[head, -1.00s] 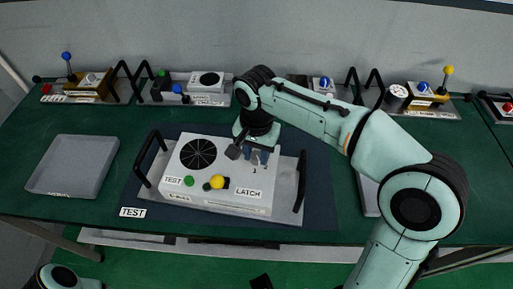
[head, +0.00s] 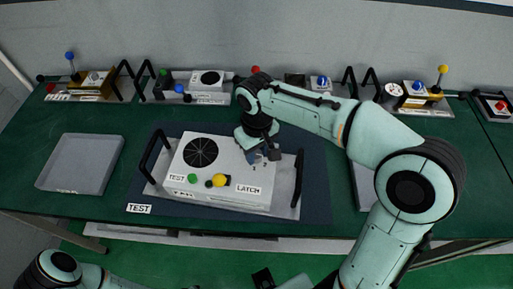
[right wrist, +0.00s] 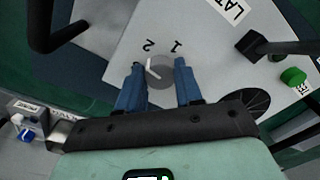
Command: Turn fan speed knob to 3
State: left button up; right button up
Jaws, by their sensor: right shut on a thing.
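The knob's white pointer slants up and left, close to the printed 2; a 1 is printed to the right. No 3 can be made out there. My left gripper cannot be made out; only part of the left arm shows at the bottom left.
The box also carries a black fan grille (head: 200,152), a green button (head: 192,178) and a yellow-knobbed lever (head: 219,180) by the LATCH label. A black tray handle (head: 298,178) stands close to the right of my gripper. An empty grey bin (head: 80,187) is at left.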

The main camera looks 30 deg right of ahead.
aim_at(257, 154)
jog(key=n, duration=0.3)
jog(key=shift+n+p, duration=0.4)
pick_arm(q)
jog(key=shift+w+r+p, duration=0.2)
jog(key=shift+w+r, duration=0.15)
jog(key=shift+r, duration=0.25)
jog(key=shift+w+r+p, duration=0.2)
jog(key=shift+w+r, duration=0.1)
jog(key=shift+r, duration=0.25)
pick_arm(e)
jog(key=shift+d+n, duration=0.1)
jog(key=shift+n, duration=1.7)
jog(key=o, duration=1)
jog(key=shift+o, duration=0.2)
pick_arm(q)
jog(key=w+r+p, duration=0.2)
jog(key=r, duration=0.1)
jog(key=shift+w, duration=0.1)
pick_arm(e)
notch_tip(257, 154, up, 13)
jog(key=shift+r, duration=0.2)
